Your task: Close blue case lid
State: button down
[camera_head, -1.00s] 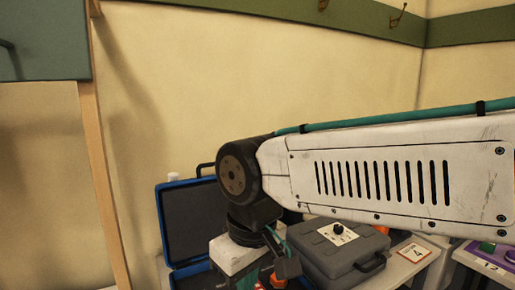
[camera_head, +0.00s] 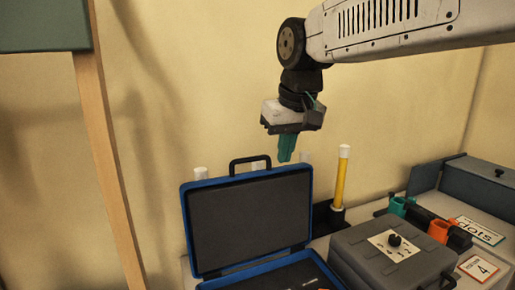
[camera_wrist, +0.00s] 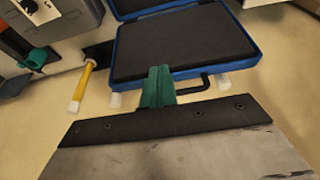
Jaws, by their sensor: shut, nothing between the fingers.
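The blue case stands open, its lid (camera_head: 250,216) raised and leaning a little back toward the wall. The lid has a blue rim, a dark grey lining and a black handle (camera_head: 249,163) on its top edge. The case's lower half (camera_head: 262,273) is partly cut off at the bottom of the head view. My gripper (camera_head: 286,150) hangs above the lid's upper right corner, its teal fingers shut and empty. In the wrist view the fingers (camera_wrist: 157,88) overlap the lid (camera_wrist: 186,45) near its handle edge; contact cannot be told.
A grey case (camera_head: 392,255) with a black knob stands right of the blue case. A yellow cylinder with white ends (camera_head: 342,178) stands upright behind them. Orange and teal items (camera_head: 437,231) lie farther right. A wooden post (camera_head: 107,160) is at the left.

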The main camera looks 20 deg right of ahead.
jog(key=w+r+t, duration=0.1)
jog(key=w+r, duration=0.2)
jog(key=w, duration=0.4)
jog(key=w+r, duration=0.3)
jog(key=w, duration=0.3)
jog(key=x, duration=1)
jog(key=shift+s+a+f, duration=0.1)
jog(key=shift+s+a, duration=0.1)
jog(key=shift+s, duration=0.7)
jog(key=shift+s+a+f, duration=0.1)
jog(key=shift+s+a, duration=0.05)
jog(key=shift+s, duration=0.7)
